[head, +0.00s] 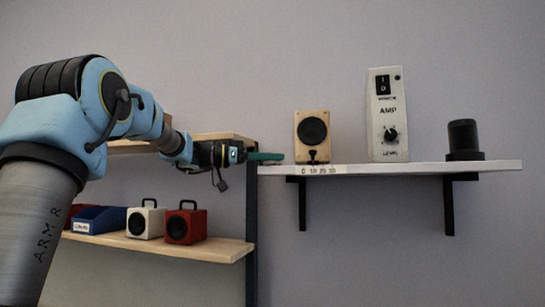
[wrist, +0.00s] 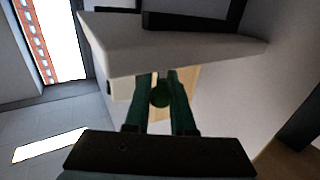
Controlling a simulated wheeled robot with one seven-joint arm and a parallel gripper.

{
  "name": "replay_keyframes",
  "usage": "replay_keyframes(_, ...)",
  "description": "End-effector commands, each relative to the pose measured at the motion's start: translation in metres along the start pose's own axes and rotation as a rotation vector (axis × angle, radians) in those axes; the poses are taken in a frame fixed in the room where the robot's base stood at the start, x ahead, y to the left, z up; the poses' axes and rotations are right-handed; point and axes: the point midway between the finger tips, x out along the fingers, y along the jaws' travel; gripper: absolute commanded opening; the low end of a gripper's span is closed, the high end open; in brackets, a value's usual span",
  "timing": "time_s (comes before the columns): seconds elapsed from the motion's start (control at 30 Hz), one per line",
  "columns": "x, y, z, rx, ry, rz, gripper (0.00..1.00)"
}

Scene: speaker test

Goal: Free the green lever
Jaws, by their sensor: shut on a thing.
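My gripper (head: 268,156) is at the left end of the white wall shelf (head: 430,168) in the head view, with its green fingers pointing right, close to the wooden speaker (head: 313,136). The lever's far end is hidden. In the head view I cannot tell the lever apart from the fingers.
A tall white amp (head: 388,140) and a black cylinder (head: 463,138) stand farther right on the shelf. On a lower wooden shelf (head: 222,250) stand a white speaker (head: 146,220), a red speaker (head: 186,224) and a blue bin (head: 98,220). The wall above is clear.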

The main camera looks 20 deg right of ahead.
Motion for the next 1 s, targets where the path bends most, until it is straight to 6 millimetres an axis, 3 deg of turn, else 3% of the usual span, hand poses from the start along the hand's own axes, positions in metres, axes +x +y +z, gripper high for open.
replay_keyframes(0.4, 0.001, -0.0022, -0.0019, 0.002, 0.002, 0.19, 0.0)
replay_keyframes(0.97, 0.0007, -0.0022, -0.0017, 0.002, 0.0, 0.214, 0.0)
replay_keyframes(1.0, 0.0007, -0.0022, -0.0018, 0.002, 0.0, 0.213, 0.27)
